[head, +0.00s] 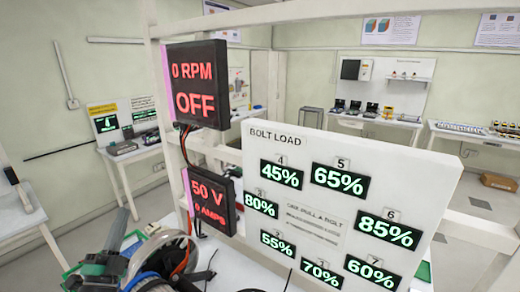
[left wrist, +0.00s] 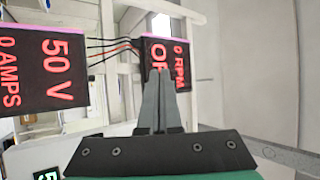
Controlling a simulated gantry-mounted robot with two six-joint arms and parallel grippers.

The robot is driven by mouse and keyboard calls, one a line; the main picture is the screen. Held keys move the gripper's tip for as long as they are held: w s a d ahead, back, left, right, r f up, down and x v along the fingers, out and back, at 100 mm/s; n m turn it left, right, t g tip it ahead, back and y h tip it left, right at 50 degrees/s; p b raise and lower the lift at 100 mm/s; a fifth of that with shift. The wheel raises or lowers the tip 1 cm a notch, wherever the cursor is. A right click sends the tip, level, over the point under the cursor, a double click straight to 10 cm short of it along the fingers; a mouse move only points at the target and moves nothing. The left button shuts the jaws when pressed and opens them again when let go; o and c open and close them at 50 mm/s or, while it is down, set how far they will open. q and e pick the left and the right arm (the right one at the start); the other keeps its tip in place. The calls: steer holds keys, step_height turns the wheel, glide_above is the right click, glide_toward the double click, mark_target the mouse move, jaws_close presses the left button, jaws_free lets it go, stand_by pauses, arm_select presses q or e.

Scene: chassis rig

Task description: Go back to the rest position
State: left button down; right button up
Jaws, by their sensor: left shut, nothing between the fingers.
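My left gripper (head: 121,214) is at the lower left of the head view, its grey fingers pointing up. In the left wrist view its fingers (left wrist: 160,78) are together with nothing between them. They overlap the lower part of the RPM display (left wrist: 180,65) in that view. In the head view the gripper is left of and below the RPM display (head: 196,84), which reads 0 RPM OFF, apart from it. My right gripper is in neither view.
The 50 V, 0 AMPS display (head: 211,200) hangs on the white frame (head: 160,22). A white bolt load board (head: 400,165) with several percentage readouts stands at the right. Cables and round parts (head: 150,275) crowd the area beside the left gripper. Side benches (head: 375,122) are far behind.

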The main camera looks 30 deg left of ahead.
arm_select(q)
steer(key=s+d+r+n+y+b, duration=0.1)
steer(key=d+r+n+y, duration=0.3)
steer(key=r, duration=0.3)
steer(key=s+d+r+n+y, duration=0.1)
steer(key=d+r+n, duration=0.3)
steer(key=r+n, duration=0.25)
steer(key=s+d+r+m+t+h+b, duration=0.1)
steer(key=d+r+t+h, duration=0.1)
steer(key=d+r+h, duration=0.35)
steer(key=s+d+r+t+h+b, duration=0.1)
steer(key=d+r+t+h, duration=0.1)
steer(key=d+h, duration=0.6)
steer(key=s+d+r+m+t+h+b, duration=0.1)
steer(key=s+d+r+t+h, duration=0.2)
steer(key=d, duration=0.7)
step_height(320, 180, up, 18)
steer(key=w+g+h+p, duration=0.1)
steer(key=p, duration=1.6)
steer(key=shift+w+d+m, duration=0.2)
steer(key=shift+m, duration=0.15)
